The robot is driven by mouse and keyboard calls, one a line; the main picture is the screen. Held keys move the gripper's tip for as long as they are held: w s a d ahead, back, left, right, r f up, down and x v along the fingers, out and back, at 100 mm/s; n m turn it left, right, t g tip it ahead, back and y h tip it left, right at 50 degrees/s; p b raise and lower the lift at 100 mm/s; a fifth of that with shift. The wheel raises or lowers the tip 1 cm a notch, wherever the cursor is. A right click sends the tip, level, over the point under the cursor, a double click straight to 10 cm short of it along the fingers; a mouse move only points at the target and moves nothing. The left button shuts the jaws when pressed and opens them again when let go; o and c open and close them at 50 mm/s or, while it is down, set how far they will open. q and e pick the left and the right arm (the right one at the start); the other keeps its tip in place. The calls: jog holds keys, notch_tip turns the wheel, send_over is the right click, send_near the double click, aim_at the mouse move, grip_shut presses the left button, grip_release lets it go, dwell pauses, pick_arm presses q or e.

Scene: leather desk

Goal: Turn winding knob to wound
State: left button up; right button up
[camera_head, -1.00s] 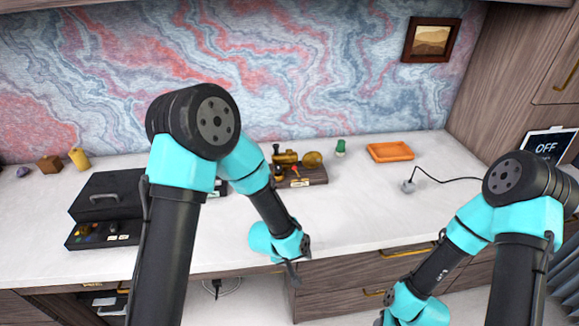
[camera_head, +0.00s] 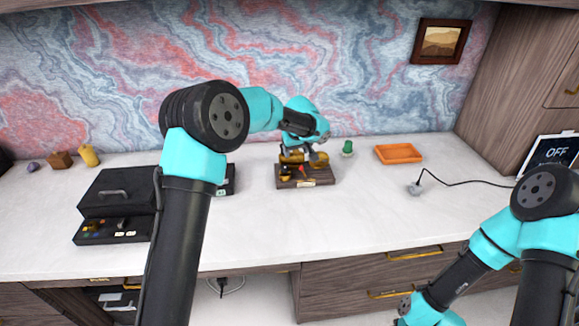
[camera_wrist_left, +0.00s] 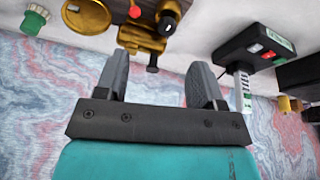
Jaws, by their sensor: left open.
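The brass mechanism on its wooden base (camera_head: 304,183) stands on the white desktop near the middle. My left gripper (camera_head: 317,155) is over it and hides part of its top. In the left wrist view my open left gripper (camera_wrist_left: 160,82) has nothing between its fingers. The brass mechanism (camera_wrist_left: 143,36) lies just beyond the fingertips there, with a black knob (camera_wrist_left: 167,18) and a small red ball (camera_wrist_left: 134,12). I cannot tell which part is the winding knob. Only links of my right arm show at the lower right; its gripper is out of view.
A green-topped item (camera_head: 347,147) and orange tray (camera_head: 399,153) stand right of the mechanism. A grey plug-like item (camera_head: 415,188) has a black cable. A black case (camera_head: 117,192) is at left. A black box with buttons (camera_wrist_left: 256,47) shows in the wrist view. The front desktop is clear.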

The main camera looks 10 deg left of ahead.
aim_at(285, 166)
pick_arm(q)
jog(key=r, duration=0.1)
jog(key=w+a+r, duration=0.1)
jog(key=a+y, duration=0.1)
jog(key=shift+w+r+n, duration=0.25)
jog(key=shift+r+n, duration=0.15)
jog(key=shift+f, duration=0.1)
jog(key=x, duration=1.7)
jog(key=shift+w+f, duration=0.1)
jog(key=shift+w, duration=0.1)
jog(key=shift+c, duration=0.4)
jog(key=c, duration=0.9)
jog(key=shift+o, duration=0.2)
